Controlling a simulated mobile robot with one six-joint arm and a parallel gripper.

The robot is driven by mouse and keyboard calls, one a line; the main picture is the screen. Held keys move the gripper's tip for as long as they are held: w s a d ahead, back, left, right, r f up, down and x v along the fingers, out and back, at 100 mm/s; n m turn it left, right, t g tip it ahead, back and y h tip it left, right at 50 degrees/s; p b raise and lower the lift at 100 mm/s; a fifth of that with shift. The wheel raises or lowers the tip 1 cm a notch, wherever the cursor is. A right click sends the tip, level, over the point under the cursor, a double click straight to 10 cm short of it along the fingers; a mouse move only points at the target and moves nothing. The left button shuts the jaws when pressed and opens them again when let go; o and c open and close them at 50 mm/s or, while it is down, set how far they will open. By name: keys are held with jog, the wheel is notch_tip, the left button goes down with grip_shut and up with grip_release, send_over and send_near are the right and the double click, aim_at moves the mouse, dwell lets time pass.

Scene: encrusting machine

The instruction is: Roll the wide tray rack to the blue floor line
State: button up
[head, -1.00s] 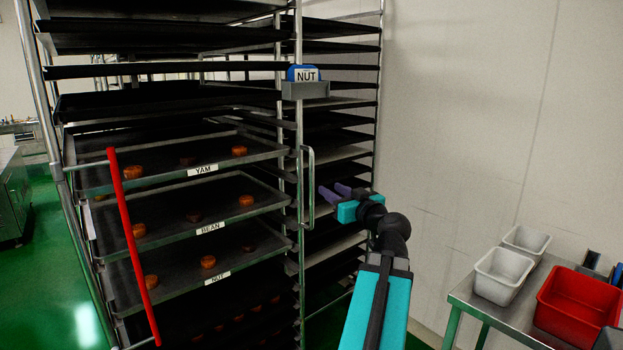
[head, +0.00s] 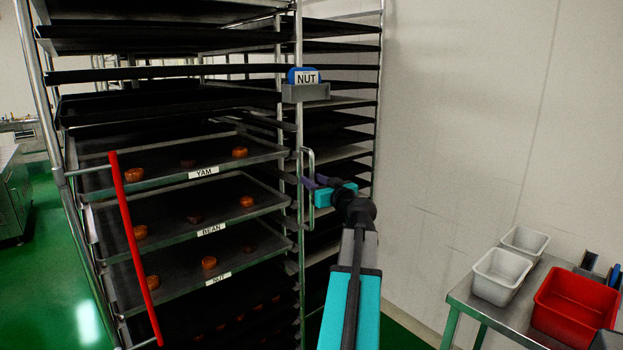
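The wide tray rack (head: 299,230) is a tall metal frame filling the left and middle of the head view. It holds dark trays labelled YAM, BEAN and NUT with small brown pieces on them. A vertical metal handle (head: 312,160) is on its right front post. My gripper (head: 309,184) has purple fingers and is right at the lower part of this handle, reaching in from the right. The fingers are small and partly hidden by the handle, so I cannot tell whether they grip it. No blue floor line is in view.
A red bar (head: 136,250) slants across the rack's left front. A metal table (head: 480,305) with white bins and a red bin (head: 577,303) stands at right. Green floor (head: 62,270) is open at left.

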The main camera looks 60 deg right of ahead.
jog(key=shift+x, duration=0.95)
grip_shut()
